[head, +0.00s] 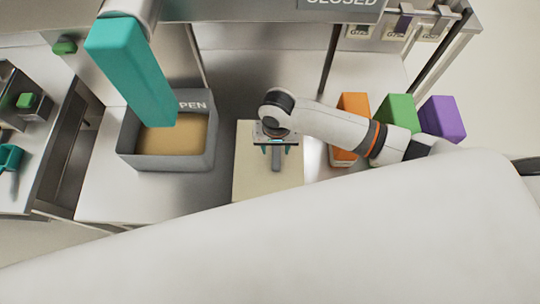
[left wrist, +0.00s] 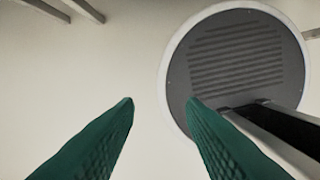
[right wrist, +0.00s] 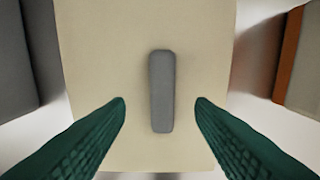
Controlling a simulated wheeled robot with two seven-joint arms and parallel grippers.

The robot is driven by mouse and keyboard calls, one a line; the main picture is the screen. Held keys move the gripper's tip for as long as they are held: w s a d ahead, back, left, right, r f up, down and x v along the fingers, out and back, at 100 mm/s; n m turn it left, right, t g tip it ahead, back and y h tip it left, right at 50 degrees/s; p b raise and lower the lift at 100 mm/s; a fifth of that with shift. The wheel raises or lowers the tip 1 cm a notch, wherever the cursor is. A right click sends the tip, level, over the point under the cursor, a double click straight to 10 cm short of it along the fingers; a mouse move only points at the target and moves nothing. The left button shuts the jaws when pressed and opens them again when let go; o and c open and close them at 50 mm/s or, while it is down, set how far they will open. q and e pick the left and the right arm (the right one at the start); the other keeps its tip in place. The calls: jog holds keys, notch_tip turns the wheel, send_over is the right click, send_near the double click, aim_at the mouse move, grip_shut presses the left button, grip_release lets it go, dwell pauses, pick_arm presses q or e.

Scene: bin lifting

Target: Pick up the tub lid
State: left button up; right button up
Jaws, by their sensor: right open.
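The tub lid (head: 248,185) is a flat cream panel with a grey bar handle (head: 275,160) standing out along its middle. It lies between the grey bin and the coloured boxes. In the right wrist view the lid (right wrist: 110,60) fills the middle and its handle (right wrist: 161,90) runs upright in the picture. My right gripper (head: 276,149) is over the lid, open, with a fingertip on each side of the handle and clear gaps (right wrist: 160,100). My left gripper (left wrist: 160,100) is open and empty, pointing at the ceiling.
A grey open bin (head: 198,160) with a tan inside stands left of the lid. Orange (head: 352,104), green (head: 399,112) and purple (head: 442,118) boxes stand to the right. A round ceiling fitting (left wrist: 235,60) shows in the left wrist view.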

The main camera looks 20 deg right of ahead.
aim_at(276, 154)
notch_tip(276, 154, down, 4)
jog(key=shift+d+r+p, duration=0.15)
jog(key=shift+p, duration=0.35)
jog(key=shift+f, duration=0.6)
pick_arm(q)
jog(key=shift+w+r, duration=0.6)
jog(key=shift+w, duration=0.05)
pick_arm(e)
grip_shut()
